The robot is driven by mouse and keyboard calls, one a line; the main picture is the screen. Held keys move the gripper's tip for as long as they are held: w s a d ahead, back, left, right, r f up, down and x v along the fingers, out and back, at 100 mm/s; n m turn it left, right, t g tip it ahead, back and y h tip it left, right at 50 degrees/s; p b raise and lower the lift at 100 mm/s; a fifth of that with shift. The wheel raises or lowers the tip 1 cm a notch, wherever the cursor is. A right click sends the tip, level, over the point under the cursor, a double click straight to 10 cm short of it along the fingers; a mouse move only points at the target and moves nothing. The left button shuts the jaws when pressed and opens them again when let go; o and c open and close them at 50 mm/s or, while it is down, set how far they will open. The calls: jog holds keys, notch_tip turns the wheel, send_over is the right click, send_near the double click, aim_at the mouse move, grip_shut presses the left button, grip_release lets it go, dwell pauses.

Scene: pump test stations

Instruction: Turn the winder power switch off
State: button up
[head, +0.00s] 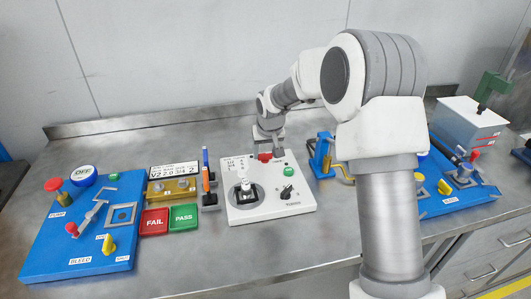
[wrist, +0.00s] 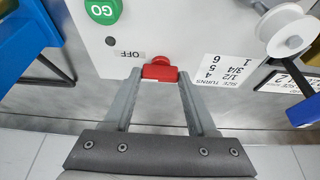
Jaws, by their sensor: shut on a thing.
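The winder is a white panel box (head: 270,207) in the middle of the bench. Its red power switch (head: 264,157) is at the back edge, and it also shows in the wrist view (wrist: 160,70) next to an OFF label (wrist: 130,54). My gripper (head: 268,150) has come down over the back edge of the box. In the wrist view my gripper (wrist: 158,76) is shut on the red switch, with one finger on each side of it. A dark round spot (wrist: 109,41), perhaps a lamp, is near the label. I cannot tell which way the switch is set.
A green GO button (head: 288,171) and a black knob (head: 287,191) are on the winder. A white spool (wrist: 290,30) stands close by in the wrist view. A blue test board (head: 75,250) is at left, FAIL (head: 154,221) and PASS (head: 184,217) plates beside it. The front bench is clear.

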jog(key=o, duration=1.4)
jog(key=shift+c, duration=0.2)
jog(key=p+v, duration=0.2)
jog(key=v, duration=1.5)
jog(key=shift+r, duration=0.3)
jog(key=s+d+r+p, duration=0.1)
jog(key=s+d+r, duration=0.15)
jog(key=s, duration=0.25)
jog(key=s+d+r+m+p, duration=0.1)
jog(key=s+d+r, duration=0.1)
jog(key=s+r, duration=0.25)
jog(key=s+d+r+p, duration=0.1)
jog(key=s+d+r, duration=0.15)
jog(key=s, duration=0.35)
jog(key=s+d+p, duration=0.1)
jog(key=s+d, duration=0.1)
jog(key=s, duration=0.5)
jog(key=s+d+f+m+t+p, duration=0.1)
jog(key=s+d, duration=0.1)
jog(key=s, duration=0.6)
jog(key=shift+s+d+h, duration=0.2)
jog(key=shift+d+h, duration=0.05)
jog(key=shift+h, duration=0.15)
